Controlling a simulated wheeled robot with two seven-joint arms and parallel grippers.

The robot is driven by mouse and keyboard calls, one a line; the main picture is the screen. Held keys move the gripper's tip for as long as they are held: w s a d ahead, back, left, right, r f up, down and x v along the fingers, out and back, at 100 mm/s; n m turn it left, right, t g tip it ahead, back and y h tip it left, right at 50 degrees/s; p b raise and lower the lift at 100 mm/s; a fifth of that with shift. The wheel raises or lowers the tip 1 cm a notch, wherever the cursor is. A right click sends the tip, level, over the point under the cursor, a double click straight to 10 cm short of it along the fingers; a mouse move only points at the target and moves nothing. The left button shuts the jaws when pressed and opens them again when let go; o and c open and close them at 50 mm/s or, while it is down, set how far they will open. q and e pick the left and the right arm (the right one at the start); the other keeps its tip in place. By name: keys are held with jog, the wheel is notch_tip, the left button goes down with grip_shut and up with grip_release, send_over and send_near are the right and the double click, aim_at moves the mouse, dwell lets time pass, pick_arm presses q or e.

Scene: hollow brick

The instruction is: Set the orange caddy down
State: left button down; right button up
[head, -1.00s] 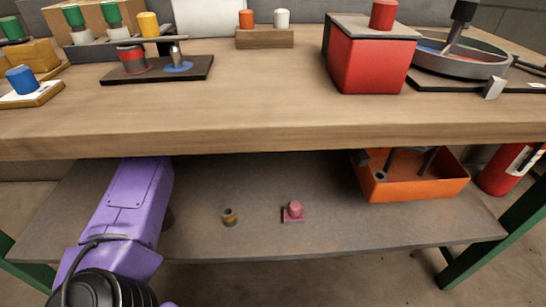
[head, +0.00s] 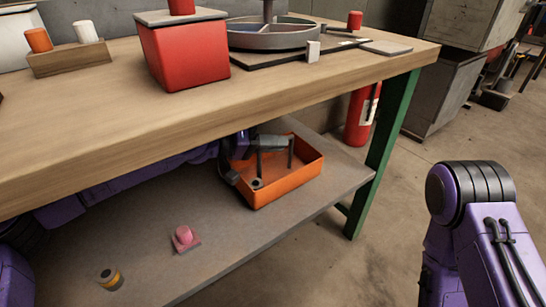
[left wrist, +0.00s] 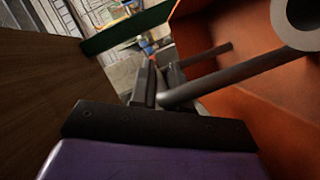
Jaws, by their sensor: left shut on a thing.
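The orange caddy (head: 290,183), an open box with grey bars as its handle (head: 275,142), is at the right end of the lower shelf (head: 225,225). It looks level; I cannot tell whether its bottom touches the shelf. My left arm reaches under the tabletop from the left, and my left gripper (head: 243,150), partly hidden by the table edge, is at the caddy's left side. In the left wrist view, the gripper (left wrist: 152,88) is shut on the caddy's grey bar (left wrist: 225,78), beside the orange wall (left wrist: 240,110). My right gripper is out of view.
A pink piece (head: 184,238) and a brown-yellow ring (head: 110,279) lie on the shelf left of the caddy. The tabletop (head: 130,110) is close above. A green leg (head: 385,150) and red extinguisher (head: 361,118) stand to the right.

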pick_arm(q)
notch_tip(320, 180, down, 2)
jog(key=shift+f+b, duration=0.2)
jog(key=shift+b, duration=0.15)
jog(key=shift+f, duration=0.15)
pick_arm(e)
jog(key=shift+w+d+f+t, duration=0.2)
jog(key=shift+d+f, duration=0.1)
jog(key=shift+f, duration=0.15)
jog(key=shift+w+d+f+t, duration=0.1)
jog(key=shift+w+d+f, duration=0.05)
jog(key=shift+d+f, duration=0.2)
pick_arm(q)
jog(key=c, duration=1.1)
grip_release()
